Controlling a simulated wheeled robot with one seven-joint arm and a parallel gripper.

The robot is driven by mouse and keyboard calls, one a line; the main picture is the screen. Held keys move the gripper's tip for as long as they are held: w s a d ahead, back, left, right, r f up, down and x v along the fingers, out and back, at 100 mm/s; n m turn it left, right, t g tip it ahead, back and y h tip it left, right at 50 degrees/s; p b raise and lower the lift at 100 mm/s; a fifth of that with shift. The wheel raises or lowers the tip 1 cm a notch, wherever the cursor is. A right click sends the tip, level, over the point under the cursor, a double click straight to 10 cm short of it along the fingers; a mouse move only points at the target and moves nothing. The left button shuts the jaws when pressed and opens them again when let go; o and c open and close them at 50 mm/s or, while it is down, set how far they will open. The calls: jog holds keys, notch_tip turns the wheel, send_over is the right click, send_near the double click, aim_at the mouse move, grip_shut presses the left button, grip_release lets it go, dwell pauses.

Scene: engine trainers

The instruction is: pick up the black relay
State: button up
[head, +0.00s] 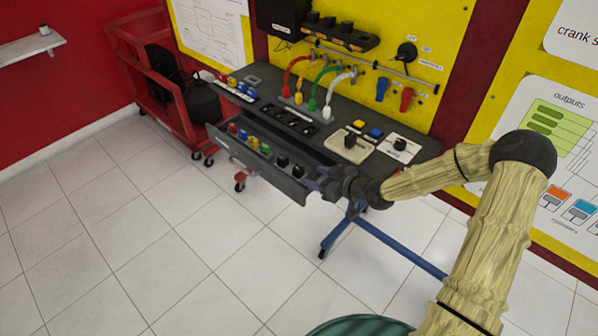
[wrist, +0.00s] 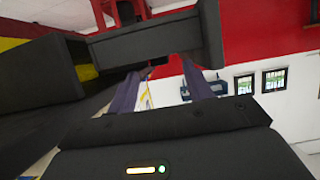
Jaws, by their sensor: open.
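Two small black blocks that look like relays, one (head: 283,160) and another (head: 298,171), sit at the right end of the open grey drawer (head: 225,147) in the head view. I cannot tell which one is the named relay. My gripper (head: 318,181) is just right of the drawer's right end, close to the nearer black block and apart from it as far as I can tell. In the wrist view my gripper (wrist: 162,84) has its two purplish fingers spread, with nothing seen between them. A dark panel, likely the drawer (wrist: 150,50), fills the space ahead. No relay shows clearly there.
Red, blue, yellow and green blocks (head: 250,142) share the drawer. The dark bench top (head: 330,128) above it carries connectors, sockets and switch plates (head: 350,148). A red cart (head: 165,90) stands at left. The floor (head: 140,240) in front is clear.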

aim_at(302, 171)
jog(key=x, duration=0.4)
jog(key=shift+w+a+p, duration=0.25)
jog(key=shift+w+p, duration=0.1)
jog(key=shift+p, duration=0.05)
jog(key=shift+c, duration=0.4)
jog(key=c, duration=1)
